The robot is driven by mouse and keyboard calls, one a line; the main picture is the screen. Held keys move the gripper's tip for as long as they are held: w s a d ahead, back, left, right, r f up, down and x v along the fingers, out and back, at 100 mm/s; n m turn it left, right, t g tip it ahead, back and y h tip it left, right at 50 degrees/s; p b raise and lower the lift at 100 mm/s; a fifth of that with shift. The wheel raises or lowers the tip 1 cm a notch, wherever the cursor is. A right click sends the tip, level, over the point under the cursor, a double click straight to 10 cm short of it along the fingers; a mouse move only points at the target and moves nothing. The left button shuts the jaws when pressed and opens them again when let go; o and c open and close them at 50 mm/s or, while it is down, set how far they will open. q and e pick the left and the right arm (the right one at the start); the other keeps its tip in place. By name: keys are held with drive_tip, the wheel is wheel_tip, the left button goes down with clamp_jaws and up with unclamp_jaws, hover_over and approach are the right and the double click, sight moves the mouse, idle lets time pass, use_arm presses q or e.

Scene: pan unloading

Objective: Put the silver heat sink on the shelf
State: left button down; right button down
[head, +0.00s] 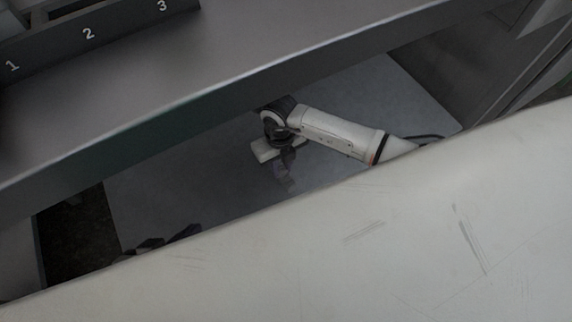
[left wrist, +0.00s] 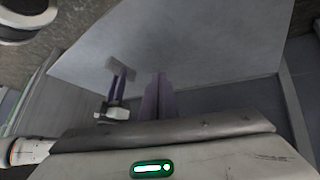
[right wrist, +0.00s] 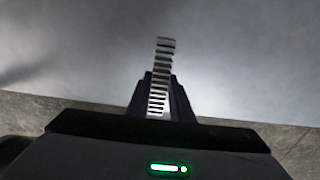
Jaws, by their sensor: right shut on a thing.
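The silver heat sink (right wrist: 160,82), a narrow finned piece, is held between the fingertips of my right gripper (right wrist: 160,100) in the right wrist view. In the head view my right gripper (head: 286,172) is below the level of the grey shelf (head: 230,60), over a grey surface; the heat sink is too dim to make out there. The left wrist view shows my right gripper (left wrist: 118,80) with a small grey piece at its tips. My left gripper (left wrist: 157,95) has its fingers together with nothing seen between them. In the head view only its dark fingers (head: 165,241) show.
A grey bin rack numbered 1, 2 and 3 (head: 88,34) stands on the shelf at the upper left. The shelf's thick front edge (head: 200,118) lies across the head view, above my right arm. The lower grey surface (head: 190,190) looks clear. My pale body fills the bottom.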

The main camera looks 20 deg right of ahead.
sight(282, 169)
wheel_tip(282, 169, down, 4)
drive_tip(key=shift+s+r+b, duration=0.1)
drive_tip(key=shift+r+b, duration=0.15)
drive_tip(key=shift+b, duration=0.3)
wheel_tip(282, 169, down, 3)
drive_tip(key=shift+f+b, duration=0.15)
drive_tip(key=shift+b, duration=0.75)
drive_tip(key=shift+f, duration=0.2)
drive_tip(key=shift+r, duration=0.1)
drive_tip(key=shift+f, duration=0.2)
use_arm(q)
drive_tip(key=d+r, duration=0.1)
drive_tip(key=d+r+t+h, duration=0.1)
drive_tip(key=r, duration=0.1)
drive_tip(key=shift+w+d+h, duration=0.1)
drive_tip(key=shift+w+h, duration=0.2)
drive_tip(key=shift+w, duration=0.1)
use_arm(e)
drive_tip(key=c, duration=1.6)
unclamp_jaws()
drive_tip(key=shift+o, duration=0.2)
drive_tip(key=shift+r, duration=0.1)
